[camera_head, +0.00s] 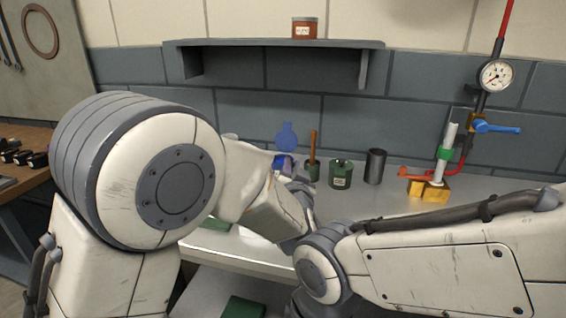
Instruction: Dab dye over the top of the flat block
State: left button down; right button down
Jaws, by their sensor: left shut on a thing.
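My left arm fills the left and ends in my left gripper (299,190) near the middle of the bench. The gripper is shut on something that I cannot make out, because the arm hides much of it. My right gripper is not visible.
A dark grey cup (375,166) and a brass block (435,191) with a white upright tube stand to the right. A dial gauge (495,76) and blue lever (497,127) are beyond. My right arm crosses the front. A shelf (270,44) is above.

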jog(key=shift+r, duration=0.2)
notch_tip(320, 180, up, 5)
jog(key=p, duration=0.5)
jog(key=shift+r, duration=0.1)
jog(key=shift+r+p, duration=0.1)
jog(key=shift+p, duration=0.2)
